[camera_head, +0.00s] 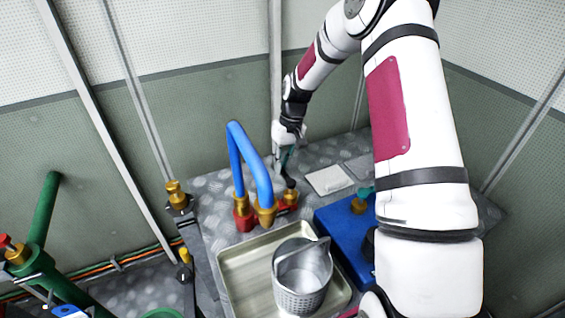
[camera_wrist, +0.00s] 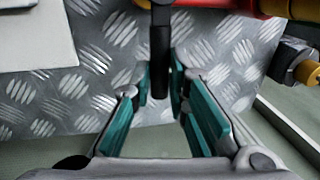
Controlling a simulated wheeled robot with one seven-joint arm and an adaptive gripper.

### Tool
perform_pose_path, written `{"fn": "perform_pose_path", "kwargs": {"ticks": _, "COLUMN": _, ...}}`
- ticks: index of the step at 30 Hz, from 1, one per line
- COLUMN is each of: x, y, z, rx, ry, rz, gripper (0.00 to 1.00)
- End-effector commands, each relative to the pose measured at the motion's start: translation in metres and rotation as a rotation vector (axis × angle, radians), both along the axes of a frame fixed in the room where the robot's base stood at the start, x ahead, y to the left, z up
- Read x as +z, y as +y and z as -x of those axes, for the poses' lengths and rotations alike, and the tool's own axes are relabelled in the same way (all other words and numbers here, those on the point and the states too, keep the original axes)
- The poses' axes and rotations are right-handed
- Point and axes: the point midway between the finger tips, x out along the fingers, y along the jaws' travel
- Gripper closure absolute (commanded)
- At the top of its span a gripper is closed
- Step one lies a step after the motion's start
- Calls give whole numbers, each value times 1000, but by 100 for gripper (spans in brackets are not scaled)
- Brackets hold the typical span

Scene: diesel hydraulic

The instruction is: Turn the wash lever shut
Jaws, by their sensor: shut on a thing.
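The wash lever (camera_wrist: 159,48) is a black handle that runs between my fingertips in the wrist view. It leads up to a dark pivot by a red pipe piece (camera_wrist: 217,6) at the top edge. My gripper (camera_wrist: 161,80) has teal finger pads and is shut on the lever. In the head view my gripper (camera_head: 286,158) reaches down behind the red and brass valve fitting (camera_head: 288,197) at the foot of the blue pipe (camera_head: 259,175). The lever is mostly hidden there by its small size, so I cannot tell its angle well.
A metal tray (camera_head: 236,274) holds a perforated metal jug (camera_head: 301,280) in front of the fitting. A blue box (camera_head: 334,228) stands to the right. A pale flat plate (camera_head: 329,180) lies on the tread-plate bench beside my gripper. Green pipework (camera_head: 43,218) is at the left.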

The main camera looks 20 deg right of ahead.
Motion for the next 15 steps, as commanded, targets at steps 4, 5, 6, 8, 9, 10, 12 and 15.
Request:
{"fn": "perform_pose_path", "kwargs": {"ticks": 4, "x": 0, "y": 1, "z": 0, "rx": 6, "ry": 0, "rz": 0, "gripper": 100}}
{"fn": "perform_pose_path", "kwargs": {"ticks": 5, "x": 0, "y": 1, "z": 0, "rx": 6, "ry": 0, "rz": 0, "gripper": 100}}
{"fn": "perform_pose_path", "kwargs": {"ticks": 6, "x": 0, "y": 1, "z": 0, "rx": 6, "ry": 0, "rz": 0, "gripper": 100}}
{"fn": "perform_pose_path", "kwargs": {"ticks": 8, "x": 0, "y": 1, "z": 0, "rx": 6, "ry": 1, "rz": -1, "gripper": 100}}
{"fn": "perform_pose_path", "kwargs": {"ticks": 9, "x": 0, "y": 1, "z": 0, "rx": 6, "ry": 1, "rz": -1, "gripper": 76}}
{"fn": "perform_pose_path", "kwargs": {"ticks": 10, "x": 0, "y": 1, "z": 0, "rx": 5, "ry": 1, "rz": -1, "gripper": 69}}
{"fn": "perform_pose_path", "kwargs": {"ticks": 12, "x": 0, "y": 1, "z": 0, "rx": 4, "ry": 0, "rz": -1, "gripper": 64}}
{"fn": "perform_pose_path", "kwargs": {"ticks": 15, "x": 0, "y": 1, "z": 0, "rx": 3, "ry": 0, "rz": -1, "gripper": 64}}
